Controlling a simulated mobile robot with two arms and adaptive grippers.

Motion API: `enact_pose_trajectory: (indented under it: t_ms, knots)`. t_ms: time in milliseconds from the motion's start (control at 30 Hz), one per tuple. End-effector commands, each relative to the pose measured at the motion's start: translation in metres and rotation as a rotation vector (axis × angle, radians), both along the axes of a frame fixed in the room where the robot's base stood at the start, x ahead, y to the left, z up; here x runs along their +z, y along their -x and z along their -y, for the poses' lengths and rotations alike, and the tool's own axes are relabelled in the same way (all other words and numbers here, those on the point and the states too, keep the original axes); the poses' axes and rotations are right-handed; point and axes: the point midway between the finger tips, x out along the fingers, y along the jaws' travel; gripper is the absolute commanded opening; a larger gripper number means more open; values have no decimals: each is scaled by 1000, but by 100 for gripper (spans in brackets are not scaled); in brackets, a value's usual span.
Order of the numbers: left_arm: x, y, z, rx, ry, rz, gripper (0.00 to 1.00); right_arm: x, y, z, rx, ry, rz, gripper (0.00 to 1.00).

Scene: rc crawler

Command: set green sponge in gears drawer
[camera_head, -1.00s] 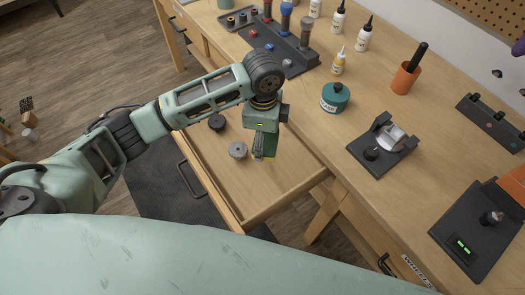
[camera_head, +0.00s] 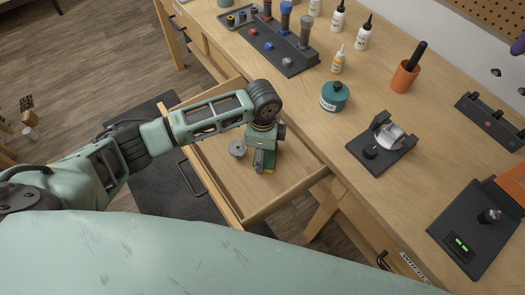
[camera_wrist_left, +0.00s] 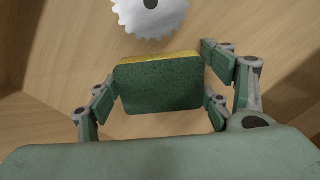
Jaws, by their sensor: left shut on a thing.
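The green sponge (camera_wrist_left: 160,88) with a yellow edge is between the fingers of my left gripper (camera_head: 264,160), which is shut on it. In the head view the sponge is mostly hidden by the gripper. My left gripper points down inside the open drawer (camera_head: 287,199), low over its wooden floor. I cannot tell whether the sponge touches the floor. A silver gear (camera_head: 237,148) lies in the drawer left of the gripper; it also shows in the wrist view (camera_wrist_left: 150,14), just beyond the sponge. My right gripper is out of view.
The workbench top beside the drawer holds a teal jar (camera_head: 335,96), a black stand (camera_head: 381,145), an orange cup (camera_head: 404,78), a yellow bottle (camera_head: 338,62) and a dark tool rack (camera_head: 280,50). The drawer's near right floor is clear.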

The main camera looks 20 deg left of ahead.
Motion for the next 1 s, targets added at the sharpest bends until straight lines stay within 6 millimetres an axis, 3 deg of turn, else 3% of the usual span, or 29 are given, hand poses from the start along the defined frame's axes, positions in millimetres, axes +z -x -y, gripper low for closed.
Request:
enact_pose_trajectory:
  t_ms: [233, 633, 767, 1000]
  knots:
    - [0, 0, 0, 0, 0, 0, 92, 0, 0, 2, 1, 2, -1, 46]
    - [5, -1, 0, -1, 1, 2, 92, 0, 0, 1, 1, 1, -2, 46]
    - [21, -1, 0, 0, 1, 4, 92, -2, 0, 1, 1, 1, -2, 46]
    - [73, -2, 1, -1, 2, 6, 92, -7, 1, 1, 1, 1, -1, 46]
